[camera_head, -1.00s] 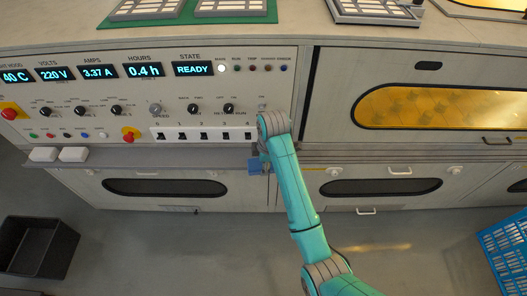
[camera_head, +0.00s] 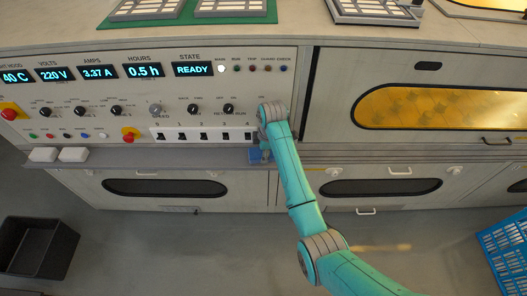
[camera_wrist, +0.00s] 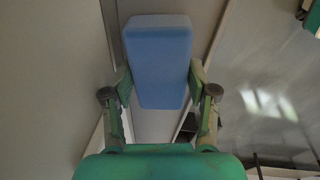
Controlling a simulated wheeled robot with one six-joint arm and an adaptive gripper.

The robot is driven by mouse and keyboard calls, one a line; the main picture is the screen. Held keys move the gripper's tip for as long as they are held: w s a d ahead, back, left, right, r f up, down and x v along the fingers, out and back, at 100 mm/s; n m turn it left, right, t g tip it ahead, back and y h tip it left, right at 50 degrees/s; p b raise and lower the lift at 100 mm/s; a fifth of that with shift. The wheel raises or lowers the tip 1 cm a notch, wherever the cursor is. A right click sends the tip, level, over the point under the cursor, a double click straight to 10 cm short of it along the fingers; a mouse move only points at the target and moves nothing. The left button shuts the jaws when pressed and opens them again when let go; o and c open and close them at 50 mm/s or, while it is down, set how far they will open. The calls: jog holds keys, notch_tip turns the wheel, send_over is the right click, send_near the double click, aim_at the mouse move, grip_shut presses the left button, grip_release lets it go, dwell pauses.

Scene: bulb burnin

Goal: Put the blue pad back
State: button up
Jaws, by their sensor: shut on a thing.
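The blue pad (camera_wrist: 158,60) is a small block between the two fingers of my gripper (camera_wrist: 159,88) in the wrist view. My gripper is shut on it from both sides. In the head view the pad (camera_head: 255,155) shows small and partly hidden by my arm, at the right end of the grey ledge (camera_head: 200,158) below the switch panel. I cannot tell whether the pad touches the ledge.
The control panel with numbered switches (camera_head: 203,135) and knobs stands just above the ledge. Red buttons (camera_head: 12,112) are at its left. A black bin (camera_head: 38,250) is on the floor at left, a blue crate (camera_head: 505,250) at right. The ledge's middle is clear.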

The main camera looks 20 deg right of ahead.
jog(key=o, duration=1.1)
jog(key=shift+f, duration=0.15)
jog(key=r, duration=0.3)
jog(key=s+r, duration=0.1)
jog(key=r, duration=0.6)
jog(key=shift+s+d+r, duration=0.3)
jog(key=shift+s+d, duration=0.05)
